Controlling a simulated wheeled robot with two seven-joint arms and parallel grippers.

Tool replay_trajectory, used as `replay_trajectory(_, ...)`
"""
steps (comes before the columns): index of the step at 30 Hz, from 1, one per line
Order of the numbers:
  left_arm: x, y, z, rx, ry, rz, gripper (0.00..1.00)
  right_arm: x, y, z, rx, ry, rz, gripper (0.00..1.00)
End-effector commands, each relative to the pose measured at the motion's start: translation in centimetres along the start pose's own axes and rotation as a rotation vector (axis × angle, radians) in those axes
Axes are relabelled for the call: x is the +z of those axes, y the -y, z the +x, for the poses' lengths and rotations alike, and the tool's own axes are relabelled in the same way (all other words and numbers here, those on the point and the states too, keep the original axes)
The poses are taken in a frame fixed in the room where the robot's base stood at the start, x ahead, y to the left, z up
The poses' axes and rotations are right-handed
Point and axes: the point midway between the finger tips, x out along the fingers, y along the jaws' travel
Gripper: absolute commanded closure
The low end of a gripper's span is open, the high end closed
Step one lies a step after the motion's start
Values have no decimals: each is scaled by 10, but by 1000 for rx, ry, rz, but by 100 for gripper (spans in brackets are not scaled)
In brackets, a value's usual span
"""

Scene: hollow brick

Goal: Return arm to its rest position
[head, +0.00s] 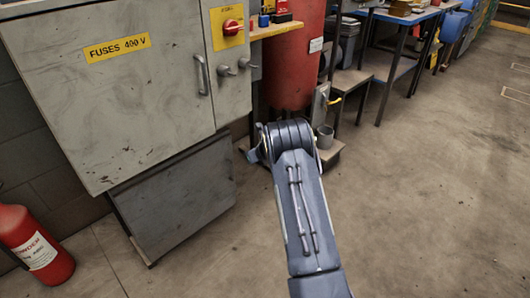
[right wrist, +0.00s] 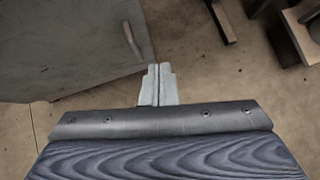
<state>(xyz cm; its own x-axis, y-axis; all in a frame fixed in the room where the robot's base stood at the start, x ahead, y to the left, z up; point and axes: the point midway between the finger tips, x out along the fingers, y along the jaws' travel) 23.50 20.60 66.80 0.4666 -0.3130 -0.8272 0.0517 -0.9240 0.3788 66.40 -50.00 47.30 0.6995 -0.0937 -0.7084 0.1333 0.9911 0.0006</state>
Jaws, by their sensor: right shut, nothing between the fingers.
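My right arm (head: 305,215) reaches up from the bottom of the head view, with its bend in front of the lower part of the fuse cabinet and the red cylinder. The right gripper does not show clearly in the head view. In the right wrist view my right gripper (right wrist: 157,85) has its two pale fingers together, shut and empty, above the bare floor. My left gripper and left arm are in neither view.
A grey fuse cabinet (head: 110,90) with a yellow label stands at the left. A red extinguisher (head: 35,245) stands at lower left. A red cylinder (head: 290,60) and workbenches (head: 400,15) stand at the back. The floor (head: 440,190) at right is clear.

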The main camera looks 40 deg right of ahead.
Motion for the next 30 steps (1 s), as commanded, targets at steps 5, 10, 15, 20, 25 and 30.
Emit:
replay_trajectory(5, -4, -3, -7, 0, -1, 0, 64, 2, 7, -34, -3, 2, 3, 100)
replay_trajectory(10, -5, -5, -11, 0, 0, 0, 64, 2, 11, -56, -2, 1, 1, 100)
replay_trajectory(15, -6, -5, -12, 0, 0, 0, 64, 1, 12, -64, -1, 0, -1, 100)
replay_trajectory(20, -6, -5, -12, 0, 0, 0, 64, 1, 12, -64, -2, 0, 0, 100)
replay_trajectory(25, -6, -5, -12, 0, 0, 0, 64, 24, 16, -90, -38, 65, 177, 100)
replay_trajectory(30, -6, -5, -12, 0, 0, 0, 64, 62, 17, -178, -100, 226, 814, 100)
